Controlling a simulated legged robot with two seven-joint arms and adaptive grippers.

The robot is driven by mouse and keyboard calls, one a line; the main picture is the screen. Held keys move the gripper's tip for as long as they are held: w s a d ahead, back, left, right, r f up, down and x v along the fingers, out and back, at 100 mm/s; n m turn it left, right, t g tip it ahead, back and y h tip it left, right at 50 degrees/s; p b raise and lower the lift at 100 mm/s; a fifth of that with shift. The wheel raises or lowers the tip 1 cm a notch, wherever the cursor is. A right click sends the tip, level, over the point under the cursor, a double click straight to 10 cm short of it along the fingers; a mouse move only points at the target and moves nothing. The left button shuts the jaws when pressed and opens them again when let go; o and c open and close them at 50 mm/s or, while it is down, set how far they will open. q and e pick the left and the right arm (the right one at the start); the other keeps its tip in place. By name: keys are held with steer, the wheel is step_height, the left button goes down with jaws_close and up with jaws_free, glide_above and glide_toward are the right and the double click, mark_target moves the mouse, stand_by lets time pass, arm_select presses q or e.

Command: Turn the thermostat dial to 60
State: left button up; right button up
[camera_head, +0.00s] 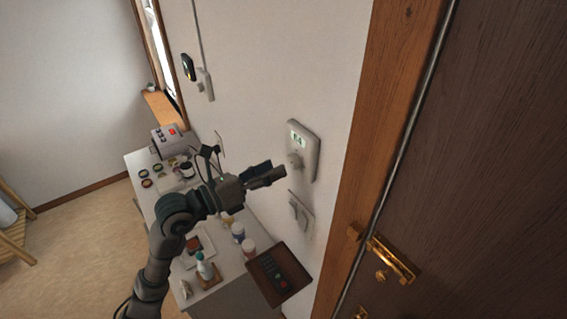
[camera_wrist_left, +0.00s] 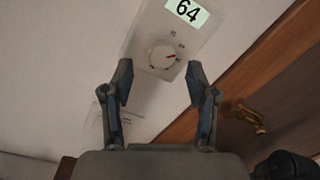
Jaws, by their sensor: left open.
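The thermostat (camera_head: 311,146) is a pale box on the wall with a small lit display at its top and a round dial (camera_head: 295,160) below. My right gripper does not show.
A white wall switch (camera_head: 299,211) sits below the thermostat. A table (camera_head: 214,291) under my arm holds bottles, jars and a grey device (camera_head: 170,139). A dark tray with a remote (camera_head: 279,274) is at its near corner. A brown door with a brass handle (camera_head: 392,260) stands right.

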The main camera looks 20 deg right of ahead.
arm_select(q)
steer(key=v, duration=0.8)
steer(key=shift+w+f, duration=0.1)
steer(key=shift+d, duration=0.1)
